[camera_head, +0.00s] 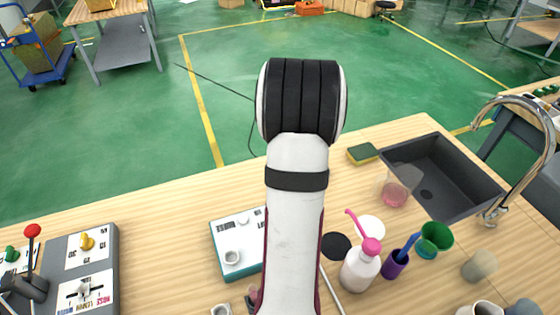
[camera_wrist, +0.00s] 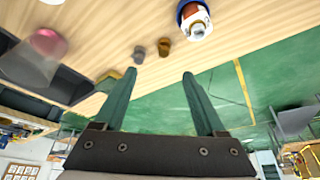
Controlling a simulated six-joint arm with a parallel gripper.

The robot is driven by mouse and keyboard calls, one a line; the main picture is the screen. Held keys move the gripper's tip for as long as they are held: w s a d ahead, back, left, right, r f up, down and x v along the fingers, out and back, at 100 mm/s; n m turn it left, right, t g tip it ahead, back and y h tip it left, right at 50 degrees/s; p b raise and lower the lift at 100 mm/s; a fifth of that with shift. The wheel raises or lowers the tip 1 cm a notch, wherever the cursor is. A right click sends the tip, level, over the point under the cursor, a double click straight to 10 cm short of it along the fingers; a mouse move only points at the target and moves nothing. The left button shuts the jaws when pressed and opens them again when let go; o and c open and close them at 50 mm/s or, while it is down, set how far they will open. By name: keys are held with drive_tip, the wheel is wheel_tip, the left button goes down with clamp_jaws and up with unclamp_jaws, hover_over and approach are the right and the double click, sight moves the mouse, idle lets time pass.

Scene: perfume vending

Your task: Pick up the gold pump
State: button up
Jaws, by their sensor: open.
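In the wrist view, a small brownish-gold piece (camera_wrist: 164,47), which looks like the gold pump, sits on the wooden table near its edge. A similar small grey piece (camera_wrist: 139,54) is just left of it. My gripper (camera_wrist: 159,73) is open, its two green fingers wide apart with nothing between them. In the picture, both pieces appear beyond the fingertips, within the gap's width. I cannot tell the exact distance. In the head view my own arm hides the gripper, and I cannot make out the gold pump there.
A white pump bottle with a pink top (camera_head: 361,264), a purple cup (camera_head: 396,265) and a green cup (camera_head: 434,240) stand right of my arm. A glass with pink liquid (camera_head: 395,194) is near the dark sink (camera_head: 425,160). A white-and-teal device (camera_head: 232,262) is on the left.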

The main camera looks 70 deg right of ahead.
drive_tip(key=x, duration=1)
drive_tip(key=w+x, duration=0.1)
drive_tip(key=x, duration=0.4)
drive_tip(key=shift+a, duration=0.1)
clamp_jaws()
